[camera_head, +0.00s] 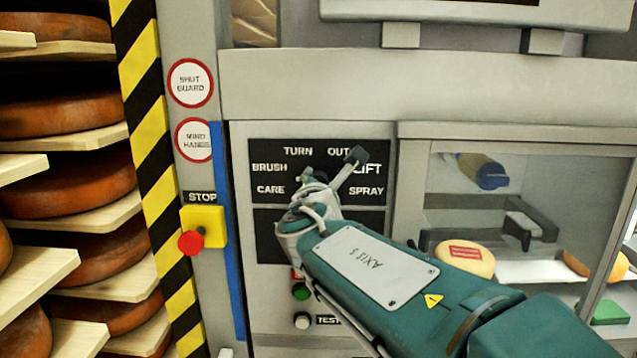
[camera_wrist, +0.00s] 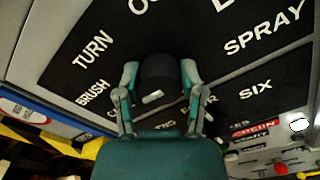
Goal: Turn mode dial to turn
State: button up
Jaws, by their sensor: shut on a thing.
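The mode dial is a dark round knob (camera_wrist: 158,70) with a short white mark on its lower side, seen in the wrist view. It sits on a black label panel (camera_head: 262,215) with TURN, OUT, BRUSH, LIFT, CARE and SPRAY. My gripper (camera_wrist: 159,82) has one teal finger on each side of the knob and is shut on it. The white mark is on the side toward my palm, away from TURN at upper left; which label it points at I cannot tell. In the head view my gripper (camera_head: 332,168) covers the dial.
Left of the panel are a red stop button (camera_head: 191,243) on a yellow box and racks of cheese wheels (camera_head: 75,190). Below are green (camera_head: 301,291) and white (camera_head: 302,321) buttons. At right, a glazed compartment holds a pale cheese (camera_head: 465,258).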

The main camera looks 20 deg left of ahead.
jog(key=m, duration=0.6)
jog(key=shift+f, duration=0.3)
jog(key=m, duration=0.6)
jog(key=shift+f+m, duration=0.1)
jog(key=shift+m, duration=0.2)
jog(key=o, duration=1.1)
jog(key=shift+w+a, duration=0.1)
jog(key=shift+w, duration=0.05)
jog(key=shift+o, duration=0.2)
